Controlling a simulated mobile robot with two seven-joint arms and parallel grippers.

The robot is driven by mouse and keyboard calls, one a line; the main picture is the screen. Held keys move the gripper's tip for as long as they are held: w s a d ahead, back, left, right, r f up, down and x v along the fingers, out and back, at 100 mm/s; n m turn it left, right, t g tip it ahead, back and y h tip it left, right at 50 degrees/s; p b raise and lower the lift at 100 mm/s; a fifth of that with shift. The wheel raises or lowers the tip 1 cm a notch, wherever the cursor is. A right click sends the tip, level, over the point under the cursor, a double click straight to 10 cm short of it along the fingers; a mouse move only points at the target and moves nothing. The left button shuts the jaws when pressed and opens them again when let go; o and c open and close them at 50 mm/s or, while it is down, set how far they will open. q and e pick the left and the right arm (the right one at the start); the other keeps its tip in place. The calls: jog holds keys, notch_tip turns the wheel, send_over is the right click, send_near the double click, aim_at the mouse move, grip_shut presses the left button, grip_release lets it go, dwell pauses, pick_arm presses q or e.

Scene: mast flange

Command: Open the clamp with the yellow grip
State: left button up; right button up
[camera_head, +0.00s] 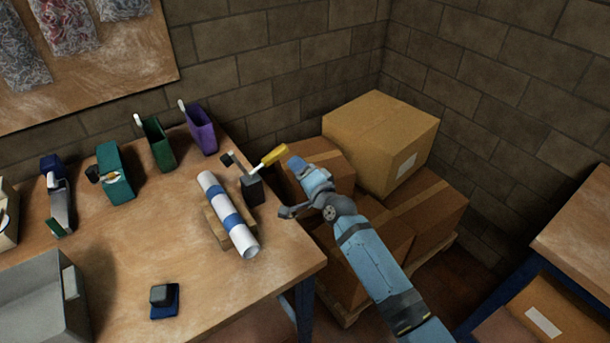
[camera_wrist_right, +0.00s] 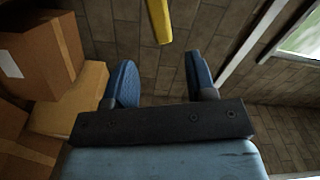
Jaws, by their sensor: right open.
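The clamp's yellow grip (camera_head: 270,158) is on a lever that slants up to the right from a dark clamp body (camera_head: 252,189) at the table's right edge. Next to the clamp, a white and blue roll (camera_head: 228,214) lies on a wooden block (camera_head: 214,227). My right gripper (camera_head: 290,188) is just to the right of the clamp, in front of the boxes. In the right wrist view its fingers (camera_wrist_right: 162,76) are apart and empty. The yellow grip shows there (camera_wrist_right: 159,20) beyond the fingertips, roughly between them, with no visible contact. My left gripper is not in view.
Cardboard boxes (camera_head: 381,140) are stacked on a pallet right of the wooden table (camera_head: 203,290). Purple (camera_head: 200,129), green (camera_head: 157,143) and teal (camera_head: 116,172) holders stand along the back. A grey bin (camera_head: 40,300) and a small dark blue item (camera_head: 164,301) are at the front left.

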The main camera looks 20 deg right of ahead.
jog(key=v, duration=0.2)
jog(key=shift+s+d, duration=0.1)
jog(key=shift+s, duration=0.25)
jog(key=s+f+n+g+p, duration=0.2)
jog(key=s+n+p, duration=0.2)
jog(key=s, duration=0.6)
jog(key=s+f+n+g+h+p, duration=0.1)
jog(key=s+n+p, duration=0.3)
jog(key=s, duration=0.7)
jog(key=s+f+n+g+p, duration=0.3)
jog(key=s+n, duration=0.3)
jog(key=s, duration=0.5)
jog(key=shift+s+a+p, duration=0.2)
jog(key=shift+a+p, duration=0.1)
jog(key=shift+p, duration=0.1)
